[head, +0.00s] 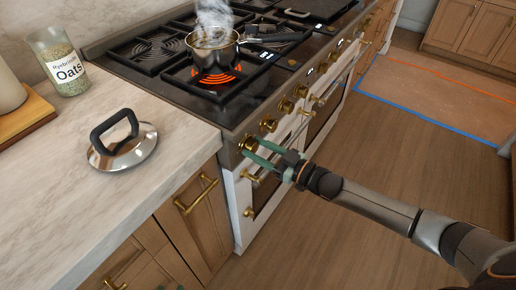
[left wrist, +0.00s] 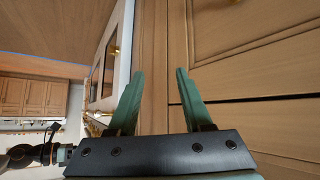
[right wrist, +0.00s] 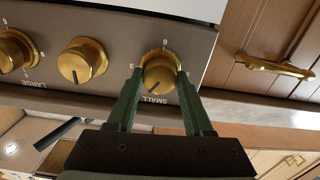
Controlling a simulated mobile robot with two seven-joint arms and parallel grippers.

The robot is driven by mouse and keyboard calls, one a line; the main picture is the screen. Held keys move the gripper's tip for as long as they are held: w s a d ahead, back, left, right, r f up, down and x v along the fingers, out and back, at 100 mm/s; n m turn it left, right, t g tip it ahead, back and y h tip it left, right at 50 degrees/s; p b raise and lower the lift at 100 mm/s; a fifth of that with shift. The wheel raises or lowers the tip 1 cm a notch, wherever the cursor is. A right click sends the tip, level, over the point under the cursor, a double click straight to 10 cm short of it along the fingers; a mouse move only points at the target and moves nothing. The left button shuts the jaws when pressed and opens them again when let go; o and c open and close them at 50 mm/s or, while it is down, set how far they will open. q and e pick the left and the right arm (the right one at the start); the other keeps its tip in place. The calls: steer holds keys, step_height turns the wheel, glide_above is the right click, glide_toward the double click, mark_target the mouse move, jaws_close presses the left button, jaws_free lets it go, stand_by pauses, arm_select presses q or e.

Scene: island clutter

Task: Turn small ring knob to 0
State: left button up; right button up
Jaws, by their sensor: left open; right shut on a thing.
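The small ring knob is a round brass knob (right wrist: 161,73) labelled "SMALL" in the right wrist view. A dark pointer line on its face slants toward the lower left of that picture, near the label, and a "6" stands at its opposite side. In the head view it is the nearest knob (head: 249,145) on the stove front. My right gripper (right wrist: 159,73) has its two green fingers on either side of the knob, shut on it; the right gripper also shows in the head view (head: 252,150). My left gripper (left wrist: 158,74) is open and empty before wooden cabinet fronts, outside the head view.
A steaming pot (head: 214,55) stands on a glowing orange burner (head: 205,79). More brass knobs (right wrist: 82,62) line the panel. A lid (head: 124,150) and an oats jar (head: 60,65) stand on the counter (head: 50,190). The floor right of the stove is clear.

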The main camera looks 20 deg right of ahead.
jaws_close()
steer(key=shift+n, duration=3.1)
steer(key=o, duration=0.8)
jaws_free()
